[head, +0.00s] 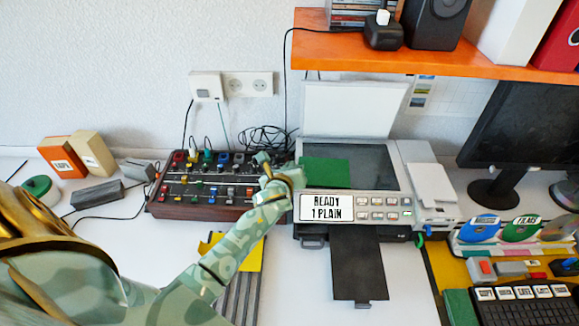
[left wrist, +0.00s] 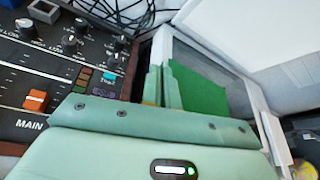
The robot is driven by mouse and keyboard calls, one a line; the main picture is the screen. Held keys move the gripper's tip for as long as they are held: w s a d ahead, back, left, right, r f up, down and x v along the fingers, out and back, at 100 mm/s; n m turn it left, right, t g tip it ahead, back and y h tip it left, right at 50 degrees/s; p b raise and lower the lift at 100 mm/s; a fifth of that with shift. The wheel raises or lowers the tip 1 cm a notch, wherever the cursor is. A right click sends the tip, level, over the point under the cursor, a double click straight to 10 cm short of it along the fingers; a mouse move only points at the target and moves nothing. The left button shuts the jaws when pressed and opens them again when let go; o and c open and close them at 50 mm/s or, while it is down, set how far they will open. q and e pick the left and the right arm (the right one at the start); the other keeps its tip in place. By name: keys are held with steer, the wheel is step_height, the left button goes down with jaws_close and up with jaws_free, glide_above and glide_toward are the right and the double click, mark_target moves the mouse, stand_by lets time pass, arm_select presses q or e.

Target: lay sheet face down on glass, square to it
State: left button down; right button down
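The scanner glass (head: 375,175) is a dark panel with its white lid (head: 345,110) raised behind it. A plain green sheet (head: 326,172) lies on the left front part of the glass. It looks flat and roughly in line with the glass edges. It also shows in the left wrist view (left wrist: 205,92), partly hidden by my fingers. No print shows on its upper side. My left gripper (head: 263,158) is just left of the glass, above the mixer's right end. Its fingers (left wrist: 162,85) look shut together, with nothing seen between them. My right gripper is out of view.
A mixer (head: 210,185) with raised knobs stands close left of the scanner. The front panel (head: 325,207) reads "READY 1 PLAIN". A dark tray (head: 357,265) sticks out in front. An orange shelf (head: 430,50) hangs above the lid. A monitor (head: 520,130) stands right.

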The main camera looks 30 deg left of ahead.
arm_select(q)
steer(key=shift+f, duration=0.15)
steer(key=c, duration=2.1)
jaws_free()
steer(key=o, duration=0.5)
